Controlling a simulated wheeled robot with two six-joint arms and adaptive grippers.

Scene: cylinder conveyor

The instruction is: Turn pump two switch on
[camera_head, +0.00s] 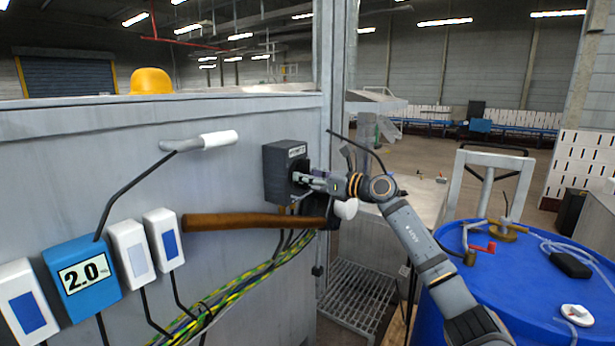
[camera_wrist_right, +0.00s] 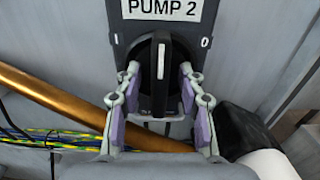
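The pump two switch is a dark grey box (camera_head: 283,176) on the grey cabinet wall in the head view. In the right wrist view its label (camera_wrist_right: 166,9) reads PUMP 2, with a 0 at the upper right. Its black rotary knob (camera_wrist_right: 160,50) has a white line that stands about upright. My right gripper (camera_head: 303,179) is at the front of the switch. In the right wrist view my right gripper (camera_wrist_right: 160,92) has its fingers apart, one on each side of the knob's handle, with gaps showing. My left gripper is not in view.
A hammer with a wooden handle (camera_head: 250,221) hangs just below the switch, close under my gripper. Yellow-green cables (camera_head: 232,294) run below it. A blue meter (camera_head: 82,277) and white switches (camera_head: 163,239) are at left. A blue barrel (camera_head: 520,275) stands at right.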

